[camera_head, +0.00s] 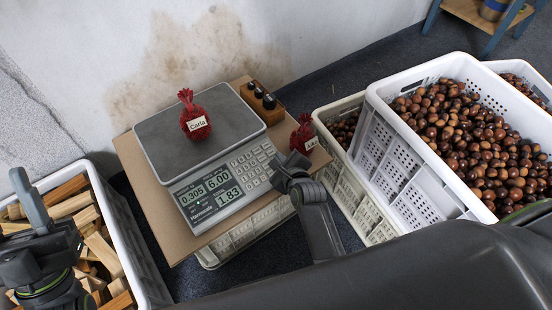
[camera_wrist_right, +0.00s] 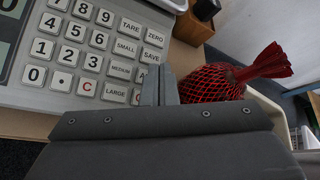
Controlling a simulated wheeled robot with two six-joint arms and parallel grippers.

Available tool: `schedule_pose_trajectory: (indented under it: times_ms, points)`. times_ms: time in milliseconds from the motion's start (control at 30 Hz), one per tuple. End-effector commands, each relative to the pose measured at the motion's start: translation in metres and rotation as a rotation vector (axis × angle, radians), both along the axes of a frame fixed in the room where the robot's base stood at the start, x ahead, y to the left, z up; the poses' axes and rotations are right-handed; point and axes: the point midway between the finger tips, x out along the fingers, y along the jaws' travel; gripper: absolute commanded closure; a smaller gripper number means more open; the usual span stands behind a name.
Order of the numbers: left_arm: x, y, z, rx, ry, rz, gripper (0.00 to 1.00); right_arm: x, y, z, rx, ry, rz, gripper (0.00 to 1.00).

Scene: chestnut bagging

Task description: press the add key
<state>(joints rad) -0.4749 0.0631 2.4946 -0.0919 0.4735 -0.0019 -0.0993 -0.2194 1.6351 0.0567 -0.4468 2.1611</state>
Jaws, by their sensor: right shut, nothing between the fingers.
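The grey scale (camera_head: 168,136) stands on a brown board, with its keypad (camera_head: 243,172) and lit display (camera_head: 209,196) on the front. The display reads 0.305, 6.00 and 1.83. In the right wrist view the keypad (camera_wrist_right: 98,39) shows digits, TARE, ZERO, SMALL, SAVE, MEDIUM and LARGE; a key beginning with A (camera_wrist_right: 139,75) is partly hidden by my fingers. My right gripper (camera_head: 279,164) is shut and empty at the keypad's right edge; its fingertips (camera_wrist_right: 160,72) appear beside that key. I cannot tell whether they touch it. My left gripper (camera_head: 28,190) is at the far left, its jaws unclear.
A red net bag labelled Carla (camera_head: 196,120) sits on the pan. Another red bag (camera_head: 303,134) stands close right of my right gripper. A wooden block with dark knobs (camera_head: 262,98) is behind it. White crates of chestnuts (camera_head: 398,172) stand right, a wood crate (camera_head: 128,240) left.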

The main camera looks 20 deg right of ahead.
Motion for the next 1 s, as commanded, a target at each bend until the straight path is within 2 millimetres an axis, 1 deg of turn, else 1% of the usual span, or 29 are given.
schedule_pose_trajectory:
  times_ms: [633, 1000]
  points:
    - [-0.0001, 0.0000, 0.0000, 0.000, -0.001, 0.000, 0.64, 0.0000, 0.0000, -0.0002, 0.000, 0.000, 0.000, 1.00]
    - [-0.0003, -0.0001, 0.0002, 0.000, -0.001, 0.000, 0.64, 0.0028, 0.0010, -0.0078, 0.000, 0.000, 0.000, 1.00]
